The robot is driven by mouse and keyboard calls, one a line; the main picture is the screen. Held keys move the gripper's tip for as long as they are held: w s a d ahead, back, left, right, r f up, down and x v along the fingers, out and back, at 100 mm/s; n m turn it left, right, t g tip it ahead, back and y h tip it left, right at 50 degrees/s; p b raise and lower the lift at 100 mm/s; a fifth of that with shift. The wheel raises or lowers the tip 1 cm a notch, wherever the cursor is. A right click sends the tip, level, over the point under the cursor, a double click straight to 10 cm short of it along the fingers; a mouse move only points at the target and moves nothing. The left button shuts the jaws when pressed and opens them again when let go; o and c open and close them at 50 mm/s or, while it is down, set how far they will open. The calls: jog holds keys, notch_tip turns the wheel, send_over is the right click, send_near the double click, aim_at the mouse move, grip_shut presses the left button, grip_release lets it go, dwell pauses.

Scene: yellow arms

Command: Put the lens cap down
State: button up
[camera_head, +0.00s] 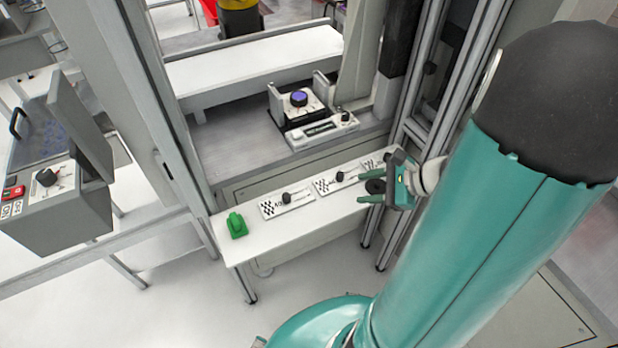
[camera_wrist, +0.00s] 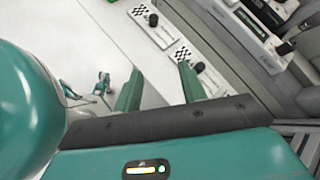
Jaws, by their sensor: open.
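My gripper (camera_head: 372,186) is at the right end of a white shelf (camera_head: 300,233), with its two green fingers spread apart. In the wrist view the open fingers (camera_wrist: 160,82) have bare white surface between them. A dark round piece (camera_head: 375,186) shows between the fingers in the head view. It may be the lens cap, but I cannot tell whether it lies on the shelf or is part of my gripper. The wrist view shows no clear lens cap; my gripper's body hides its lower part.
Checkered label plates (camera_head: 288,203) with black knobs (camera_head: 340,176) line the shelf's back. A green object (camera_head: 237,225) stands at its left end. Behind is a device with a purple-topped knob (camera_head: 299,98). Metal posts (camera_head: 440,75) rise at right. The shelf's front middle is clear.

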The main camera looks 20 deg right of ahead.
jog(key=s+a+r+n+g+h, duration=0.1)
jog(key=s+a+r+n+h, duration=0.1)
jog(key=a+r+n, duration=0.6)
jog(key=s+a+r+n+g+h, duration=0.1)
jog(key=a+r+n+h, duration=0.4)
jog(key=n, duration=0.9)
jog(key=s+a+r, duration=0.1)
jog(key=a+r, duration=0.2)
jog(key=a, duration=0.1)
jog(key=shift+a+r+n, duration=0.25)
jog(key=shift+a+n, duration=0.05)
jog(key=shift+a, duration=0.05)
jog(key=shift+s+d, duration=0.1)
jog(key=shift+s, duration=0.05)
